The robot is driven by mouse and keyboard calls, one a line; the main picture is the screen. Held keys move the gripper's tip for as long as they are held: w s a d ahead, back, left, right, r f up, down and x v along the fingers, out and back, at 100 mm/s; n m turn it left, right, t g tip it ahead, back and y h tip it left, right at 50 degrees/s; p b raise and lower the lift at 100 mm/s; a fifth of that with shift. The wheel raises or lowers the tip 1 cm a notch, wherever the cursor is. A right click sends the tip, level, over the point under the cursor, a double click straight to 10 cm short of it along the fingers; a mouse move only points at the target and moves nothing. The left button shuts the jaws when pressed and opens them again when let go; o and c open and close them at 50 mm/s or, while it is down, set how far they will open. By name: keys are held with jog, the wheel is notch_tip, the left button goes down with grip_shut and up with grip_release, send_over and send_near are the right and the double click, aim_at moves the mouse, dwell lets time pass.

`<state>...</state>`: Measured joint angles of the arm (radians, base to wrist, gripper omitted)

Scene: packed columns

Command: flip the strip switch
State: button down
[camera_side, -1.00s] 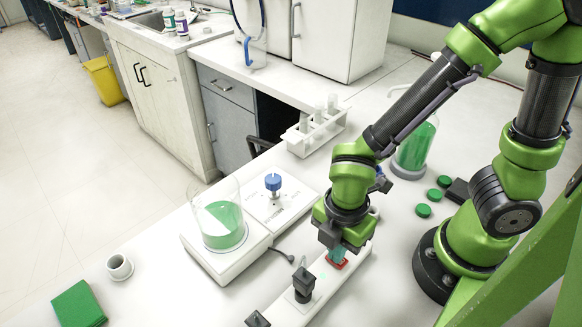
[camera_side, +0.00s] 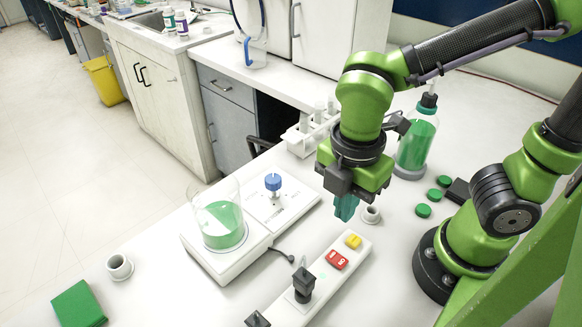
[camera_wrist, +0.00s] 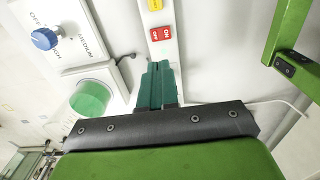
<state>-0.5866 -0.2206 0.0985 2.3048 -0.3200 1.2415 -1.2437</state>
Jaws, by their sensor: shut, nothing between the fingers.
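The white power strip (camera_side: 318,286) lies on the bench with a red switch (camera_side: 337,260), a yellow part (camera_side: 353,241) at its far end and a black plug (camera_side: 303,281) in it. In the wrist view the red switch (camera_wrist: 161,34) shows white marks and lies beyond my fingertips, on the strip (camera_wrist: 163,58). My gripper (camera_side: 346,212) is shut and empty, with teal fingers pointing down. It hangs above the bench, apart from the switch, up and behind it in the side view. The fingers also show in the wrist view (camera_wrist: 158,70).
A stirrer plate with a blue knob (camera_side: 273,182) and a beaker of green liquid (camera_side: 220,226) stand left of the strip. A green bottle (camera_side: 416,145) and green caps (camera_side: 423,211) are to the right.

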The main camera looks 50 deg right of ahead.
aim_at(331, 257)
jog(key=shift+r, duration=1)
jog(key=shift+w, duration=0.1)
jog(key=shift+w+a+f, duration=0.1)
jog(key=shift+w+a, duration=0.1)
jog(key=shift+w, duration=0.1)
jog(key=shift+f, duration=0.15)
notch_tip(331, 257, down, 14)
jog(key=shift+r, duration=0.1)
